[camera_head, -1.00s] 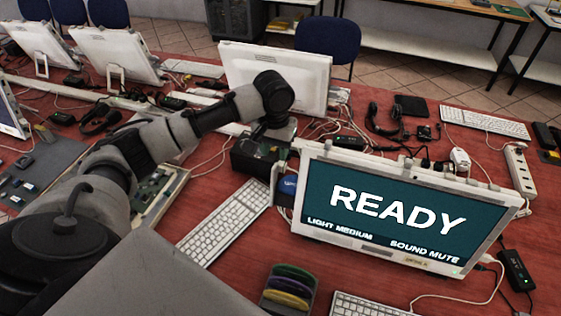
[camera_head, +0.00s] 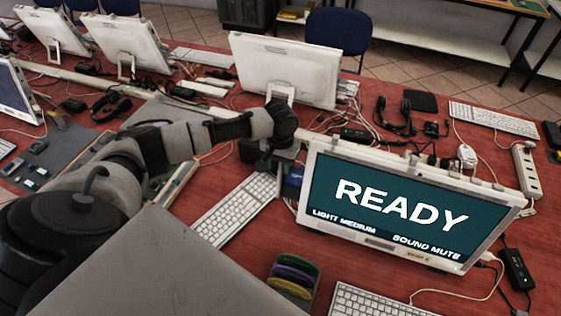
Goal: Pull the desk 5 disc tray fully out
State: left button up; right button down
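A white all-in-one computer (camera_head: 364,243) stands on the red desk, its screen showing READY, LIGHT MEDIUM and SOUND MUTE. A small blue piece (camera_head: 293,177) shows at its left edge, partly hidden; I cannot tell whether it belongs to the disc tray. No disc tray can be made out clearly. My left gripper (camera_head: 272,164) points down just left of the computer's upper left edge, close to the blue piece. Its fingers are small and dark, so their opening and any contact are unclear. My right gripper is not in view.
A white keyboard (camera_head: 236,209) lies left of the computer. A holder with coloured discs (camera_head: 292,277) and another keyboard (camera_head: 378,303) are in front. Cables and a headset (camera_head: 397,118) crowd the desk behind. A power strip (camera_head: 527,171) lies right.

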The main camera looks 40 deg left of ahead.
pick_arm(q)
grip_shut()
jog(key=s+a+p, duration=0.1)
jog(key=a+p, duration=0.2)
jog(key=a, duration=0.3)
jog(key=shift+s, duration=0.2)
dwell(0.3)
grip_release()
